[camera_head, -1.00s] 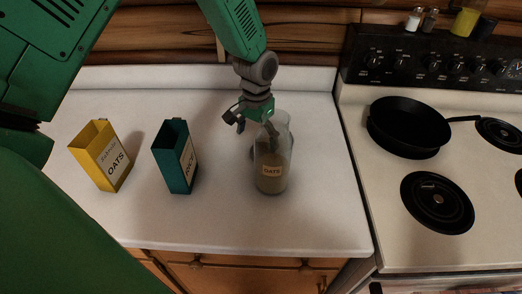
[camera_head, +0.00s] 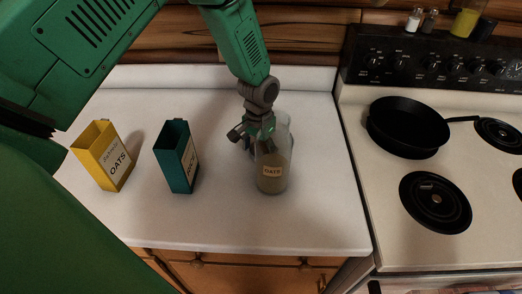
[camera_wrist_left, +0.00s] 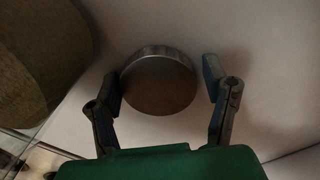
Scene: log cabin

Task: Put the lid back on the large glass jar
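The large glass jar (camera_head: 272,172), labelled OATS and holding tan contents, stands upright on the white counter with its top open. My left gripper (camera_head: 246,143) is low beside and behind the jar, at its left. A round grey metal lid (camera_wrist_left: 158,82) lies between the two fingers of the left gripper (camera_wrist_left: 165,92) in the wrist view. The fingers are spread; the left finger is close to the lid, with a clear gap at the right finger. The jar's side (camera_wrist_left: 40,60) fills the upper left there. The lid is hidden in the head view. My right gripper is not in view.
A yellow oats box (camera_head: 103,157) and a teal box (camera_head: 177,157) stand open on the counter (camera_head: 225,215) to the left. A stove with a black pan (camera_head: 407,128) is at the right. The counter front is clear.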

